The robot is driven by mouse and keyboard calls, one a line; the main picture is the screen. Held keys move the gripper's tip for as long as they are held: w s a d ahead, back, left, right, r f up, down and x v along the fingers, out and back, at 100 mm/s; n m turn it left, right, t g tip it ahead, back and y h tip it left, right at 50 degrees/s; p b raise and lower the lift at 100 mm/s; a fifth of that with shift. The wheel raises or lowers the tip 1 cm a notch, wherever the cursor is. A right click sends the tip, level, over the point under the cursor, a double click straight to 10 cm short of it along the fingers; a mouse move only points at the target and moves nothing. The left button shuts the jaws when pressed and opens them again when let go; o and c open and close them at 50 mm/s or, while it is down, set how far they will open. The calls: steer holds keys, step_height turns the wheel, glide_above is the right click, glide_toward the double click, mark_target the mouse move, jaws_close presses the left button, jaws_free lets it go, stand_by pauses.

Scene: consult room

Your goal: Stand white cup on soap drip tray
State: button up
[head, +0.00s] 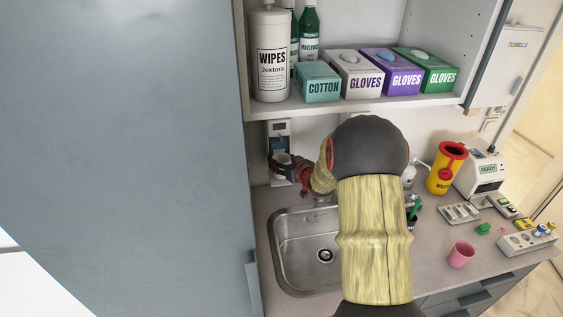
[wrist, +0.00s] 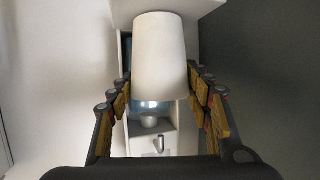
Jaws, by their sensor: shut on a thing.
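The white cup (head: 282,158) is in my gripper (head: 277,166), in front of the wall soap dispenser (head: 278,127). In the wrist view the cup (wrist: 160,55) sits between both fingers of my gripper (wrist: 160,92), which press on its sides. It looks roughly upright in the head view and apart from the counter. The drip tray at the dispenser's lower part (head: 281,181) is mostly hidden behind my gripper and the cup. In the wrist view the dispenser shows behind the cup, with a bluish part (wrist: 150,107). Whether the cup touches the tray cannot be told.
A steel sink (head: 291,255) lies below. A tall grey cabinet side (head: 130,130) stands close on the left. A shelf (head: 330,107) with a wipes tub (head: 270,60) and glove boxes (head: 355,75) hangs above. A pink cup (head: 461,254) and a yellow bin (head: 445,175) are on the right counter.

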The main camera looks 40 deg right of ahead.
steer(key=shift+f, duration=0.15)
steer(key=o, duration=1.2)
steer(key=shift+c, duration=0.2)
steer(key=shift+s+r, duration=0.15)
steer(key=shift+r, duration=0.15)
steer(key=p+v, duration=0.1)
steer(key=v, duration=1)
steer(key=shift+s, duration=0.35)
